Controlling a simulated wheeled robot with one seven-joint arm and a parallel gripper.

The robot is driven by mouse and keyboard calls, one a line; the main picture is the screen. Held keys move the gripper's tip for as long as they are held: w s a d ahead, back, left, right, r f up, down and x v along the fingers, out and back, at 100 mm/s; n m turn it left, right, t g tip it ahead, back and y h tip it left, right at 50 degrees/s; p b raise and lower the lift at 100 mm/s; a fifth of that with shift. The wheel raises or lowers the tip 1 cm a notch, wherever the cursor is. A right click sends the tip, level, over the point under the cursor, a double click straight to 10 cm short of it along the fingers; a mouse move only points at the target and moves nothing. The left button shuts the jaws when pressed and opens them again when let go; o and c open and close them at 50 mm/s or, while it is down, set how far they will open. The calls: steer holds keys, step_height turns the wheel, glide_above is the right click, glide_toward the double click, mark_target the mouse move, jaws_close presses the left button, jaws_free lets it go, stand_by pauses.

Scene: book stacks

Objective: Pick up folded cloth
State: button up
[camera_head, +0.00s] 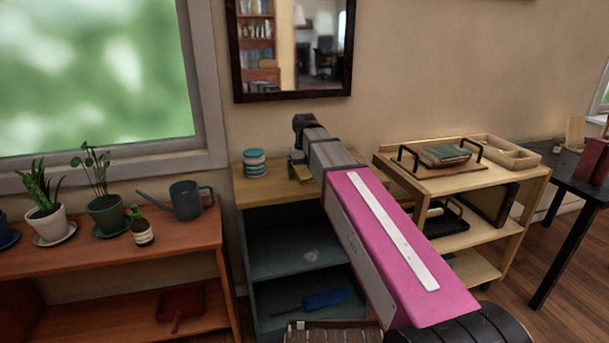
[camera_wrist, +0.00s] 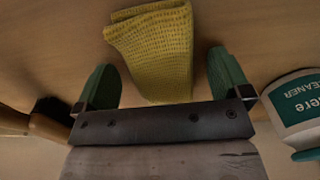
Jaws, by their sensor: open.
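The folded cloth (camera_wrist: 152,45) is yellow with a waffle weave and lies on a light wooden surface in the wrist view. My gripper (camera_wrist: 164,80) is open, with one green fingertip on each side of the cloth's near part. Gaps show between the cloth and both fingertips, and the cloth is not gripped. The cloth's near edge reaches close to the gripper's palm. In the head view, my arm reaches over the wood-topped shelf unit (camera_head: 262,192), and its end hides most of the cloth's spot.
A white container with a teal cleaner label (camera_wrist: 300,108) stands close right of my gripper in the wrist view. A brown wooden object (camera_wrist: 48,125) is at left. In the head view, a teal-and-white container (camera_head: 254,163) stands left of my arm. A wooden cart (camera_head: 468,180) is at right.

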mark_target(304, 169)
steer(key=c, duration=1)
steer(key=shift+r, duration=0.1)
steer(key=shift+r, duration=0.4)
step_height(304, 169, up, 4)
steer(key=shift+f, duration=0.2)
steer(key=s+a+r, duration=0.6)
steer(key=a, duration=0.4)
steer(key=shift+s+r, duration=0.15)
steer(key=shift+r, duration=0.1)
steer(key=shift+o, duration=0.2)
